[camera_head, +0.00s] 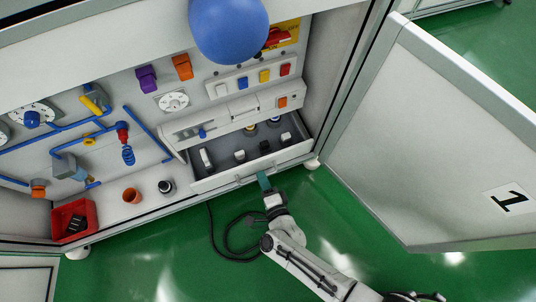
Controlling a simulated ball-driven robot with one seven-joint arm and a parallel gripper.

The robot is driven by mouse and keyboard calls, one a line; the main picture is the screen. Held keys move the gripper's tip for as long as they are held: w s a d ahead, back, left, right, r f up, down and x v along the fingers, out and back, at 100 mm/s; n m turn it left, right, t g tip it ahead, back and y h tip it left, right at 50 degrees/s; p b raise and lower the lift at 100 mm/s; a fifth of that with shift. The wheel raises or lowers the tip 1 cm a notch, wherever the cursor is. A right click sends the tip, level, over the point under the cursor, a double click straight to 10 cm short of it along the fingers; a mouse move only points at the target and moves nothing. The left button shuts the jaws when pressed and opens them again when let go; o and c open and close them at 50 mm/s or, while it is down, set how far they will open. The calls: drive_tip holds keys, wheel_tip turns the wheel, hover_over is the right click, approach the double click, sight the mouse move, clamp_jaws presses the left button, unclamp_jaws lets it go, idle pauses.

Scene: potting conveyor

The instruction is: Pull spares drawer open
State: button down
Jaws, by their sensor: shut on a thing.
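The spares drawer (196,186) is a light grey tray low in the cabinet, right of centre in the head view. It stands partly out, and several small parts show on its dark floor. A pale bar handle runs along its front. My gripper (263,180) is at this front, at the handle, and looks shut on it. My arm comes up from the lower right. The fingertips are small here, and the exact contact with the handle is partly hidden.
An open door (420,130) marked 1 stands at the right. A blue ball (228,28) covers part of the upper panel. A dark cable (226,250) lies on the clear green floor.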

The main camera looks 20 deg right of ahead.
drive_tip(key=f+v, duration=0.1)
drive_tip(key=v, duration=0.7)
drive_tip(key=shift+s+f, duration=0.4)
drive_tip(key=shift+s, duration=0.15)
drive_tip(key=c, duration=1.2)
unclamp_jaws()
drive_tip(key=shift+s+r, duration=0.1)
